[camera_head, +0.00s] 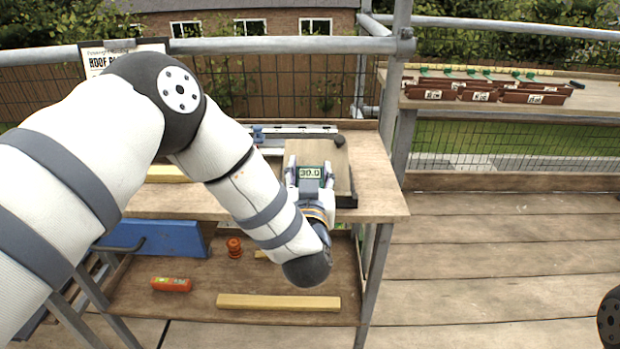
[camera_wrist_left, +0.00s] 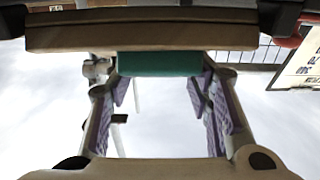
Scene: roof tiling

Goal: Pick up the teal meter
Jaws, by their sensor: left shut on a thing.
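The teal meter (camera_head: 310,172) shows a small screen reading about 30.0 in the head view, between the fingers of my left gripper (camera_head: 309,178). My left gripper is shut on it, with one finger on each side. The meter is at the front part of a pale tile or board (camera_head: 318,152) on the workbench. In the left wrist view the meter is a teal block (camera_wrist_left: 160,63) between the purple-padded fingers, against a tan slab (camera_wrist_left: 75,35). Whether it still touches the slab cannot be told. My right gripper is out of view.
The wooden workbench (camera_head: 385,205) has a lower shelf with an orange level (camera_head: 171,284), an orange spool (camera_head: 234,248), a wooden batten (camera_head: 278,302) and a blue object (camera_head: 165,237). Labelled brown trays (camera_head: 480,92) stand on a back-right shelf. Scaffold poles (camera_head: 398,95) rise beside the bench.

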